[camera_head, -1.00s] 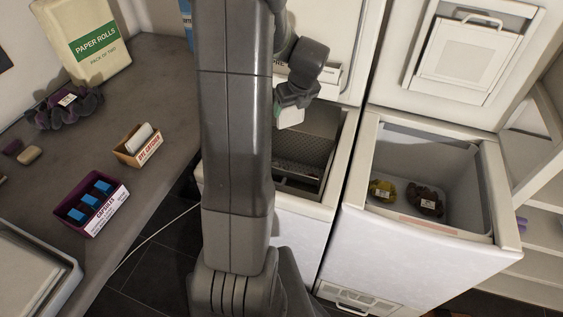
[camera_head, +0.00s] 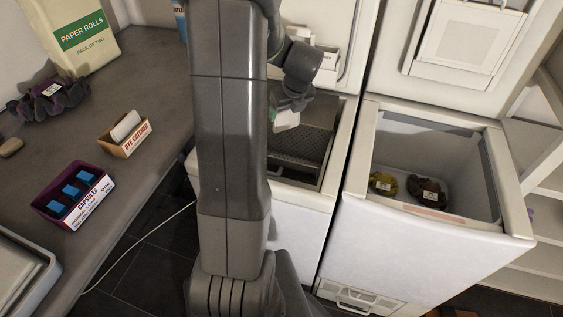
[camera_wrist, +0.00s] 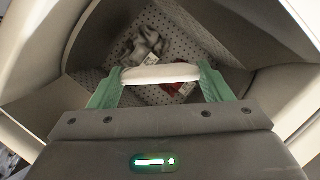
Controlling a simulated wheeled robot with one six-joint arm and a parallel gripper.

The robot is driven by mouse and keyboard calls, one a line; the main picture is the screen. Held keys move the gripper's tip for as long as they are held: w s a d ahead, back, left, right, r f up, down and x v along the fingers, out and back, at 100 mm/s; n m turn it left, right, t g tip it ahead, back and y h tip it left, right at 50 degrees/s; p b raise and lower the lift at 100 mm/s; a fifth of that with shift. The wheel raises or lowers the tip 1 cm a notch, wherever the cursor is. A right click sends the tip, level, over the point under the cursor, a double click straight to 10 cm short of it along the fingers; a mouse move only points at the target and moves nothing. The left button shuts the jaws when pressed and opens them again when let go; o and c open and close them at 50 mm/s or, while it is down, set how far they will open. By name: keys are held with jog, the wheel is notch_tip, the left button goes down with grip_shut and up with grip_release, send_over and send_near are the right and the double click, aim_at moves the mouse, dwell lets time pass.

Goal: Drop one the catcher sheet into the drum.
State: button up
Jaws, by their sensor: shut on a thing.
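My gripper (camera_wrist: 160,88) is shut on a white rolled catcher sheet (camera_wrist: 160,74), held crosswise between its green fingertips. In the wrist view the sheet is over the opening of a perforated metal drum (camera_wrist: 203,45). A grey-white garment (camera_wrist: 145,45) and a red garment (camera_wrist: 178,78) lie in the drum beyond it, the red one partly hidden by the sheet. In the head view my gripper (camera_head: 286,120) is above the left toploader's opening, its drum (camera_head: 300,145) partly hidden by my arm. A dye catcher box (camera_head: 126,138) with a white roll stands on the counter.
The right toploader (camera_head: 425,215) is open, with a yellow bundle (camera_head: 383,183) and a dark brown bundle (camera_head: 427,192) inside. The counter at left holds a capsules box (camera_head: 74,196), a paper rolls pack (camera_head: 75,38) and a dark purple bundle (camera_head: 50,95). Raised lids stand behind both openings.

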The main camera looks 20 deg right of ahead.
jog(key=o, duration=1)
jog(key=shift+o, duration=0.2)
jog(key=p+v, duration=0.1)
jog(key=v, duration=1.2)
jog(key=shift+r, duration=0.45)
jog(key=shift+f, duration=0.1)
jog(key=b+x, duration=0.1)
jog(key=x, duration=1.2)
jog(key=shift+s+f, duration=0.1)
jog(key=shift+f, duration=0.15)
notch_tip(320, 180, up, 2)
jog(key=shift+r+p, duration=0.25)
jog(key=shift+p, duration=1)
jog(key=shift+r+p, duration=0.4)
jog(key=shift+p, duration=0.05)
